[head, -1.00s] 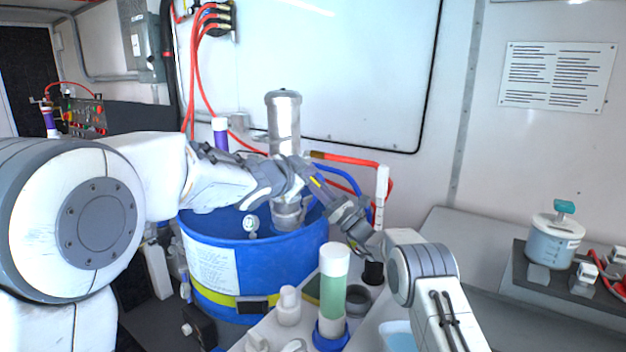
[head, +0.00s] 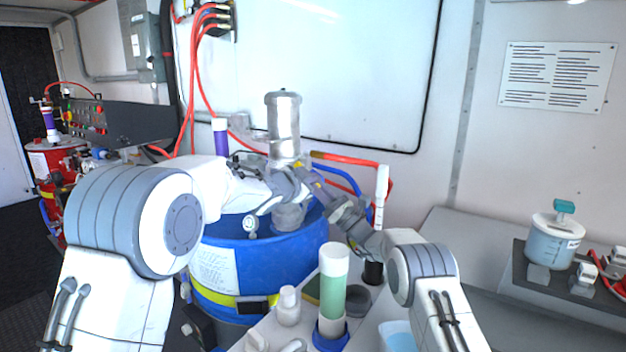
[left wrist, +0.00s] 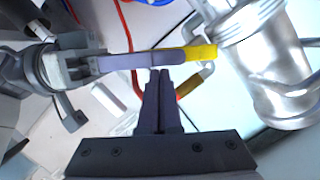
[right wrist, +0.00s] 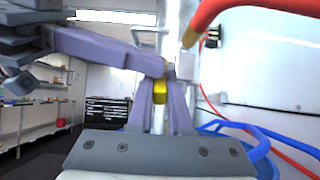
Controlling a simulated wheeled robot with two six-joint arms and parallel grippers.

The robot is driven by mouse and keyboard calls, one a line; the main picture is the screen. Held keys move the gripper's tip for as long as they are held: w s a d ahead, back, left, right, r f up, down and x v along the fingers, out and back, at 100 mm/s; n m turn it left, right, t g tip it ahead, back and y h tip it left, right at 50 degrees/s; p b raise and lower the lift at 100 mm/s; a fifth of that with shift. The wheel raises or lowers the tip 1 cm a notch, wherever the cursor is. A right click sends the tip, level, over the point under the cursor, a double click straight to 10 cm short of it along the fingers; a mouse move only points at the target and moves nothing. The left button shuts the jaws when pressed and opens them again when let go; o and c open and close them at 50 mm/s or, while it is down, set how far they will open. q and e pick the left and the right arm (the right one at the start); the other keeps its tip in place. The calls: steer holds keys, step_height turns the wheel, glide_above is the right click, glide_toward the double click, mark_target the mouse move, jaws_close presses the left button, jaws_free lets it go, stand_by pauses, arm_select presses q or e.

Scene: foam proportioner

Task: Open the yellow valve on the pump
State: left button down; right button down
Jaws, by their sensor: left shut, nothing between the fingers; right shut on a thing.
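The yellow valve handle (left wrist: 201,53) sticks out beside the silver pump (left wrist: 275,65) in the left wrist view. My right gripper (left wrist: 180,58) comes in from the left there with its fingers shut on the handle. In the right wrist view the yellow handle (right wrist: 160,91) shows between its two fingertips. My left gripper (left wrist: 165,76) is shut and empty, its tips just below the right gripper's fingers; I cannot tell whether they touch. In the head view the pump (head: 284,115) stands upright in the blue drum, and both grippers hide most of the handle.
The blue drum (head: 275,262) stands below the grippers. A white counter in front holds a green-filled tube (head: 332,290) and a white bottle (head: 288,308). Red hoses (head: 350,160) run close behind the grippers. A clear jar (head: 553,240) stands far right.

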arm_select(q)
steer(key=shift+w+a+f, duration=0.2)
steer(key=shift+a+f, duration=0.1)
steer(key=shift+f, duration=0.35)
arm_select(e)
steer(key=shift+s+f, duration=0.1)
steer(key=shift+f, duration=0.05)
steer(key=c, duration=0.8)
jaws_free()
steer(key=shift+c, duration=0.2)
steer(key=shift+r, duration=0.3)
